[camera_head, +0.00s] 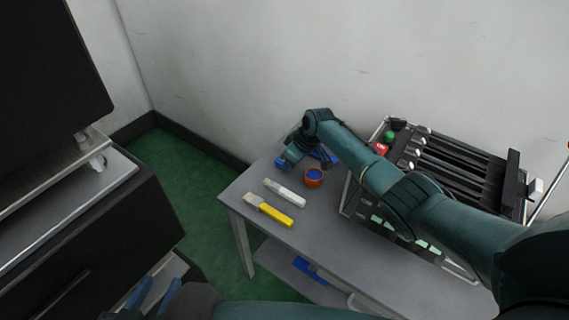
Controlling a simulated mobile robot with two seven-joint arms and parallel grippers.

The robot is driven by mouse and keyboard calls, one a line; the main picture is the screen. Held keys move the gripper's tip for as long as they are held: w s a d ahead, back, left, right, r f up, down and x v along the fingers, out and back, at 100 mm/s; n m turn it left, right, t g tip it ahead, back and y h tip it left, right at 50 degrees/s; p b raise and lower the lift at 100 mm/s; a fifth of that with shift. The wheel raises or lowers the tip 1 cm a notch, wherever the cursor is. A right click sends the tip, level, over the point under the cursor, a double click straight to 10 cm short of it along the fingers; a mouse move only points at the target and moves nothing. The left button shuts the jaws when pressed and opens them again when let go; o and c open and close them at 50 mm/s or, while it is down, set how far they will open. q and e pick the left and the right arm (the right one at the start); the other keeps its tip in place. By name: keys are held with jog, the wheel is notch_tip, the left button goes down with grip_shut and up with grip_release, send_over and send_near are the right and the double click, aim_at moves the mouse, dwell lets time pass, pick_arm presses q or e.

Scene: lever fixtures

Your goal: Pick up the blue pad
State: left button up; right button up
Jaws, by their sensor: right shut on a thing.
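My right gripper (284,164) is over the far left part of the grey table, its arm reaching in from the right. It is shut on a small blue thing at its tips, which I take for the blue pad (280,164); the hand hides most of it, and I cannot tell whether it touches the table. More blue (325,155) shows just behind the wrist, partly hidden. My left gripper (154,293) is low at the bottom left, away from the table, with its two fingers apart and nothing seen between them.
On the grey table (325,238) lie a white-handled tool (285,192), a yellow-handled tool (269,210) and an orange round object (313,178) with a blue inside. A lever fixture (460,165) stands to the right. A blue object (310,268) lies on the lower shelf. A dark cabinet (85,235) stands left.

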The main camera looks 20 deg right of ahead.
jog(key=shift+c, duration=0.2)
